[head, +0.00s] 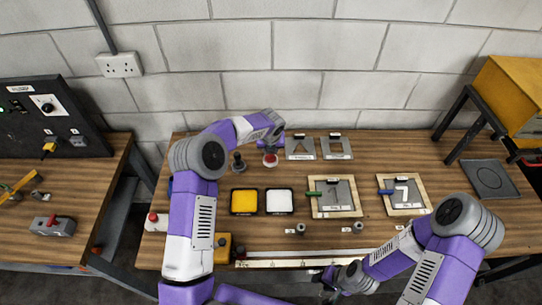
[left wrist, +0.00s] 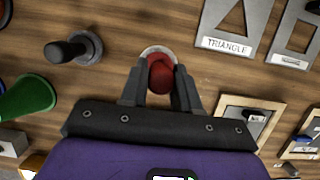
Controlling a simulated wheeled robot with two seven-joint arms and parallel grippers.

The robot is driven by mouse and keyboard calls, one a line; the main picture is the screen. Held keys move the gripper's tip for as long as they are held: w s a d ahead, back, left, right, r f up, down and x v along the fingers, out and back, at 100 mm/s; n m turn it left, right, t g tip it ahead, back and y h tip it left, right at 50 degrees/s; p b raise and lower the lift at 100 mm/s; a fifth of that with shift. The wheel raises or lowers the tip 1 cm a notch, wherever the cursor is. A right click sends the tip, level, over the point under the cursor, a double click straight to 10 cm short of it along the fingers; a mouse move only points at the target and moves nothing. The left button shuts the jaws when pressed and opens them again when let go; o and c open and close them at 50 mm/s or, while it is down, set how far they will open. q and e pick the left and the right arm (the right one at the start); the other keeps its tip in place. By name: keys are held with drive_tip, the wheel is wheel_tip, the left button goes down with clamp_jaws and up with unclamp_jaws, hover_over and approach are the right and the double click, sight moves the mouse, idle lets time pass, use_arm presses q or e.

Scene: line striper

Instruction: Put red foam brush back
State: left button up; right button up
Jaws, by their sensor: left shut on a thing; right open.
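The red foam brush (left wrist: 160,74) is between the fingers of my left gripper (left wrist: 160,88), which is shut on it. A pale grey ring (left wrist: 157,50) shows around the brush's far side; I cannot tell whether the brush sits down in it or is just above it. In the head view the red brush (head: 270,161) shows small below my left gripper (head: 270,148), near the back of the bench. My right gripper (head: 329,281) is open and empty over the bench's front edge, far from the brush.
A dark brush (head: 238,162) stands in a round grey holder just left. A green cone-shaped thing (left wrist: 28,102) lies further left. Grey stencil plates (head: 299,148) are close on the right. Yellow (head: 244,202) and white (head: 279,202) pads lie in front, then stencil boards (head: 334,197).

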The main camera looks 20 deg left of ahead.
sight(271, 158)
use_arm(q)
drive_tip(key=shift+w+f, duration=0.1)
drive_tip(key=shift+f, duration=2.05)
drive_tip(key=shift+f, duration=0.2)
drive_tip(key=o, duration=0.9)
drive_tip(key=shift+o, duration=0.2)
drive_tip(key=shift+r, duration=0.1)
drive_tip(key=shift+r, duration=0.45)
drive_tip(key=v, duration=1.1)
drive_tip(key=shift+s+r, duration=0.15)
drive_tip(key=shift+s, duration=0.1)
drive_tip(key=shift+d, duration=0.1)
